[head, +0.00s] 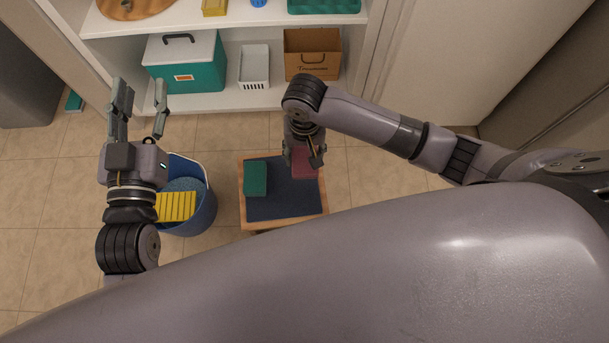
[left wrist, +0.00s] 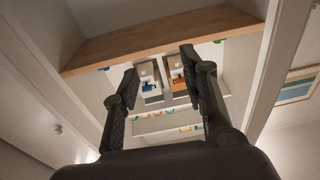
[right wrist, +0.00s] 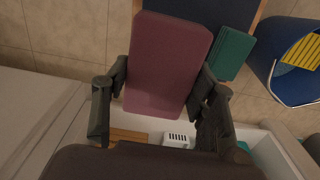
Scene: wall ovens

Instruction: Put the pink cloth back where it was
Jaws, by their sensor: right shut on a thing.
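The pink cloth (head: 304,166) is a flat folded rectangle held by my right gripper (head: 303,152). In the right wrist view the pink cloth (right wrist: 168,62) sits between the two fingers, which press on its sides. In the head view it appears over the far right part of a small wooden stool (head: 284,225) with a dark blue top. I cannot tell whether it touches the top. A green folded cloth (head: 256,178) lies on the left part of that top. My left gripper (head: 140,98) is open and empty, raised left of the stool.
A blue bucket (head: 203,212) with a yellow ridged item (head: 176,206) stands left of the stool. Behind are white shelves (head: 210,102) with a teal box (head: 187,65), white basket (head: 254,68) and brown bag (head: 312,55). Tiled floor right of the stool is clear.

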